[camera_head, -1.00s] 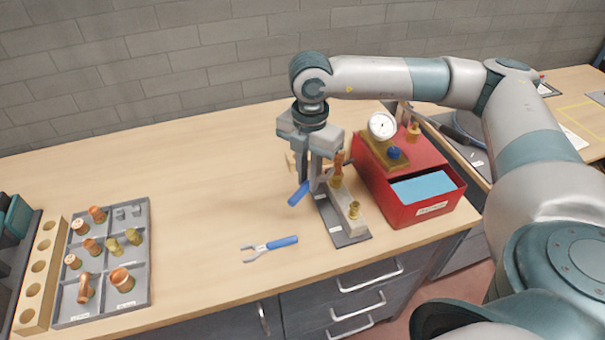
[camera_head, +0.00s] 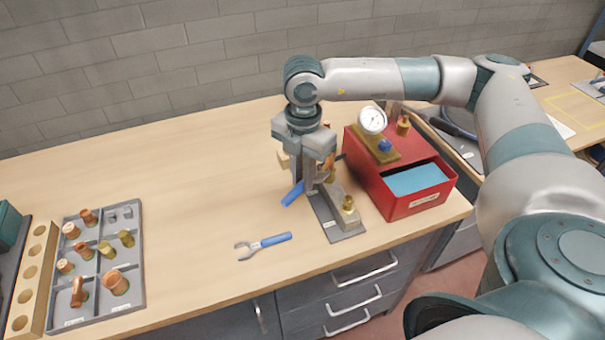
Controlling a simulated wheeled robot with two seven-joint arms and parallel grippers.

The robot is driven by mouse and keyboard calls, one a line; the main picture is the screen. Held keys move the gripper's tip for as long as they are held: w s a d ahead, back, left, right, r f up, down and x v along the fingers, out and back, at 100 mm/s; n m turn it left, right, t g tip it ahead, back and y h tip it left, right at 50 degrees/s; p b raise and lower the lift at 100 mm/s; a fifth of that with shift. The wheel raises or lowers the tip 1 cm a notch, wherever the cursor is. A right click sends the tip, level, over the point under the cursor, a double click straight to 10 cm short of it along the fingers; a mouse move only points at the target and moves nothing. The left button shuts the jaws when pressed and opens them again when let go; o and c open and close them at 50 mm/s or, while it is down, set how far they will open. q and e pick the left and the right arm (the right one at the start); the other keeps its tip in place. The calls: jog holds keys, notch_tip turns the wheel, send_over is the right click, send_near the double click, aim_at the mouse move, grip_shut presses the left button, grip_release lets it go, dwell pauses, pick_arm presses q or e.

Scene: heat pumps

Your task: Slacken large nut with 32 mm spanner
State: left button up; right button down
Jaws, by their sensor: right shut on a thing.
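My right gripper (camera_head: 312,188) points down and is shut on a blue-handled spanner (camera_head: 293,194). The handle sticks out to the left of the fingers. The spanner's jaw is hidden behind the fingers, so I cannot tell whether it sits around a nut. The gripper is at the back end of a pale block on a dark base plate (camera_head: 343,236). A copper and brass fitting (camera_head: 330,172) stands partly hidden behind the gripper. A second blue spanner (camera_head: 264,246) lies on the table. My left gripper is out of view.
A red box (camera_head: 400,205) with a gauge (camera_head: 372,120) stands close to the right of the block. A grey tray (camera_head: 97,311) of copper and brass fittings and a wooden holed rack (camera_head: 35,275) are at the left. The middle of the table is clear.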

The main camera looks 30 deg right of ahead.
jog(key=shift+f+b, duration=0.7)
jog(key=shift+f, duration=1.15)
jog(key=shift+w+d+r+b, duration=0.1)
jog(key=shift+w+d+b, duration=0.1)
jog(key=shift+d, duration=0.4)
jog(key=shift+w+d+r+b, duration=0.1)
jog(key=shift+w+d, duration=0.1)
jog(key=shift+d, duration=0.35)
jog(key=shift+b, duration=0.6)
jog(key=shift+w+d+b, duration=0.2)
jog(key=shift+d+b, duration=0.1)
jog(key=shift+d, duration=0.35)
jog(key=shift+d+f, duration=0.1)
jog(key=shift+d, duration=0.15)
